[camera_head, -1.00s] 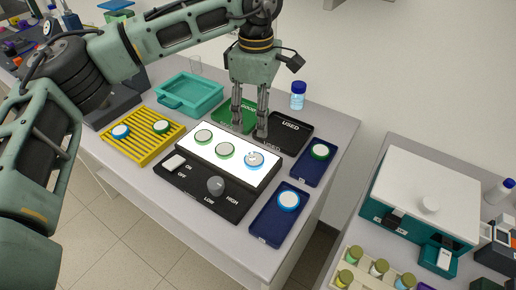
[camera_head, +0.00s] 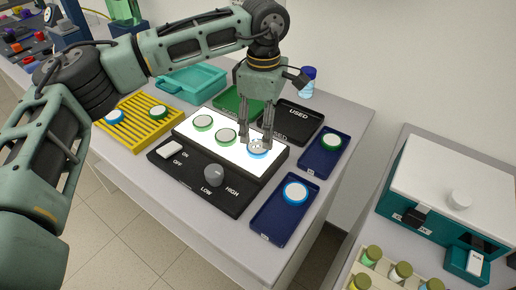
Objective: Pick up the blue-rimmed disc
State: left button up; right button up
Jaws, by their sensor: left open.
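A blue-rimmed disc (camera_head: 258,154) lies at the right end of the lit white panel (camera_head: 188,134). My left gripper (camera_head: 255,144) points down at this disc, its fingers open and partly covering the far side. I cannot tell whether the fingertips touch the disc. Two green-rimmed discs lie on the panel to its left, one at the far left (camera_head: 203,123) and one in the middle (camera_head: 226,136). Another blue-rimmed disc (camera_head: 295,192) lies in the near navy tray (camera_head: 268,226), and one more (camera_head: 115,116) on the yellow rack (camera_head: 140,138). My right gripper is out of view.
The black control box (camera_head: 232,200) with a knob (camera_head: 213,175) adjoins the panel. Behind stand a green tray (camera_head: 228,98), a black USED tray (camera_head: 312,121) and a teal tray (camera_head: 178,92). A far navy tray (camera_head: 313,165) holds a green-rimmed disc (camera_head: 331,141).

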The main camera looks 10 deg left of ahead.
aim_at(258, 145)
pick_arm(q)
jog(key=f+p, duration=0.1)
jog(key=f, duration=0.1)
jog(key=a+f, duration=0.1)
jog(key=f, duration=0.1)
jog(key=shift+s+f+p, duration=0.15)
jog(key=shift+f+p, duration=0.1)
jog(key=shift+p, duration=0.1)
jog(key=shift+f, duration=0.4)
jog(key=c, duration=1.1)
jog(key=shift+r, duration=0.1)
